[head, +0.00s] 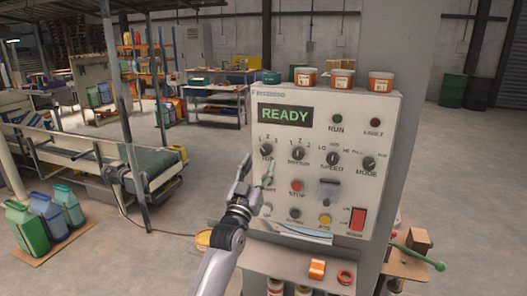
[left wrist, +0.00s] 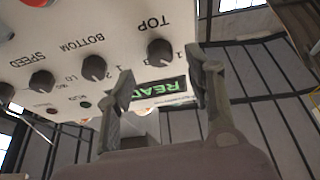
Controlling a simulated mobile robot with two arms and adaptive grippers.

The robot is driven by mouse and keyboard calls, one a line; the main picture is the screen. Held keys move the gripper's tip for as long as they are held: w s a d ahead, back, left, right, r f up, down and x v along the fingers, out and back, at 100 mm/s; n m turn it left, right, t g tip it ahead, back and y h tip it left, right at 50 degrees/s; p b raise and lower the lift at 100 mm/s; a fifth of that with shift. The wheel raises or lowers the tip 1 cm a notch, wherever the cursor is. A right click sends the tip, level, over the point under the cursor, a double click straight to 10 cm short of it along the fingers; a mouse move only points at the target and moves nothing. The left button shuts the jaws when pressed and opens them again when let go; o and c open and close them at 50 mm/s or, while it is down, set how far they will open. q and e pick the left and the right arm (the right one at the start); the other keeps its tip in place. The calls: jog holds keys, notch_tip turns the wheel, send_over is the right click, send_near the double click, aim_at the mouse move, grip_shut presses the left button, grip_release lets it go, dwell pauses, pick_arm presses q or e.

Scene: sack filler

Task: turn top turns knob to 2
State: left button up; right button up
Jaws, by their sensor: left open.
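The control panel (head: 330,170) is a pale box on a grey post, with a green READY display (head: 285,114). The dark TOP knob (head: 266,150) is the leftmost of its row, with small numbers around it; I cannot read its setting surely. My left gripper (head: 257,168) is open and empty, just below and in front of this knob. In the left wrist view the panel is upside down; the TOP knob (left wrist: 160,52) shows beyond and between the open fingers (left wrist: 166,82), apart from them. My right gripper is not in view.
The BOTTOM knob (head: 298,153), SPEED knob (head: 332,158) and MODE knob (head: 368,163) sit to the right. The red STOP button (head: 297,185) is below them. Orange-red tubs (head: 342,78) stand on the panel's top. A conveyor (head: 150,168) is at left.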

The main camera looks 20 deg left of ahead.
aim_at(265, 153)
pick_arm(q)
jog(key=shift+p+x, duration=0.4)
jog(key=shift+x, duration=1.8)
jog(key=shift+c, duration=0.4)
jog(key=c, duration=1.1)
